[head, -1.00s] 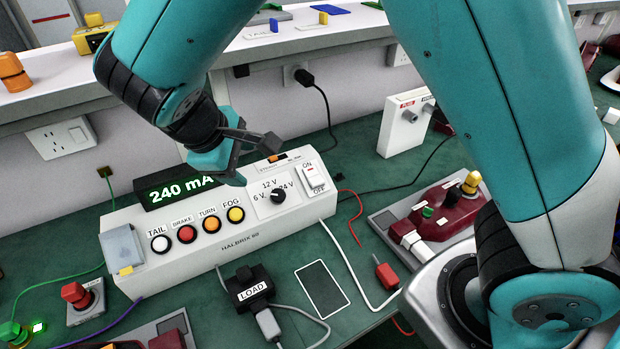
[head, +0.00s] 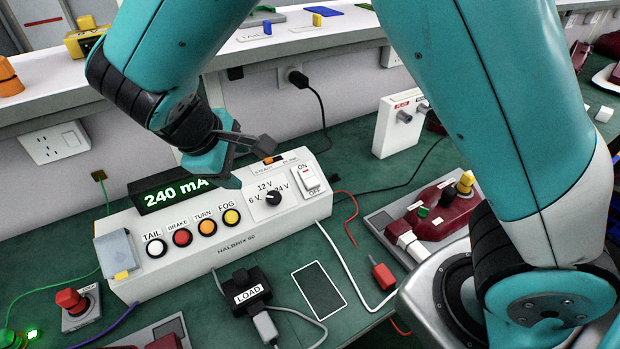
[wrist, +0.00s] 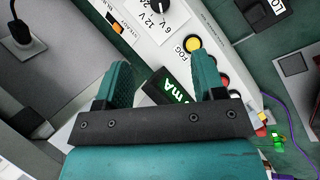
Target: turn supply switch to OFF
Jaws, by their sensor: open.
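The supply switch (head: 309,179) is a white rocker at the right end of the white supply box (head: 215,254). ON is printed above it and OFF below it. Its tilt is too small to read surely. The green display (head: 169,191) reads 240 mA. My gripper (head: 243,161) is open and empty, above the box and left of the switch, apart from it. In the wrist view its two teal fingers (wrist: 158,66) are spread over the display and fog button side. The switch is outside the wrist view.
The voltage knob (head: 273,198) sits left of the switch, and an orange slider (head: 269,160) is above it. A row of lamp buttons (head: 207,227) runs along the box front. A black load plug (head: 246,291) and cables lie in front. A maroon lamp unit (head: 442,208) stands to the right.

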